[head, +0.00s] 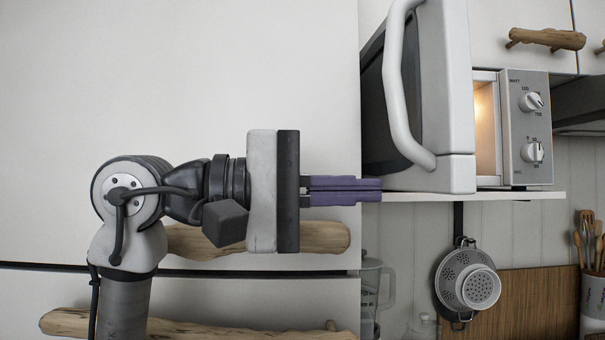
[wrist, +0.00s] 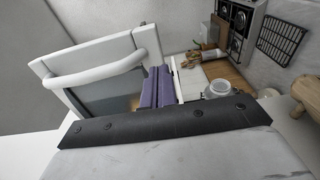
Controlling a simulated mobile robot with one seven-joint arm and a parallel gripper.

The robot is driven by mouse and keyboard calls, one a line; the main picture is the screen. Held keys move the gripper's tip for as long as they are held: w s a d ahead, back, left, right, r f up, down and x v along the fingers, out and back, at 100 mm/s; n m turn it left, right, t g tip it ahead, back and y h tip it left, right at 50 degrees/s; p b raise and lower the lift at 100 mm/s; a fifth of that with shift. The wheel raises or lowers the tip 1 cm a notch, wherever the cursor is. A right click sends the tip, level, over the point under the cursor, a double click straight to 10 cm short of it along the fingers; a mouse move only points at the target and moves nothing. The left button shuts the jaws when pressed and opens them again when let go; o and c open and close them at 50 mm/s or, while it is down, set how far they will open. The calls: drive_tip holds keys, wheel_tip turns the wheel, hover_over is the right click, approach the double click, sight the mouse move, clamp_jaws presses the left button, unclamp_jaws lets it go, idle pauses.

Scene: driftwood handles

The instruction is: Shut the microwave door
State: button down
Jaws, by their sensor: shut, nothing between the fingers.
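The microwave (head: 525,130) stands on a white shelf, with its light on inside. Its door (head: 445,100) is swung open toward me, and its white curved handle (head: 395,85) faces left. The door (wrist: 145,45) and its handle (wrist: 95,72) also show in the wrist view, left of the fingers. My gripper (head: 378,190) has its purple fingers shut and empty, pointing right, close to the door's lower left edge. In the wrist view my gripper (wrist: 160,72) is beside the door's edge. I cannot tell whether it touches the door.
The white shelf (head: 515,196) runs under the microwave. A colander (head: 468,282) hangs below it, and a clear jug (head: 372,290) stands below left. A large white cabinet front with a driftwood handle (head: 320,237) is behind my arm. A stove (wrist: 240,20) shows in the wrist view.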

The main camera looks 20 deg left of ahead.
sight(427, 191)
drive_tip(key=p+x, duration=0.1)
drive_tip(key=x, duration=0.4)
idle(0.3)
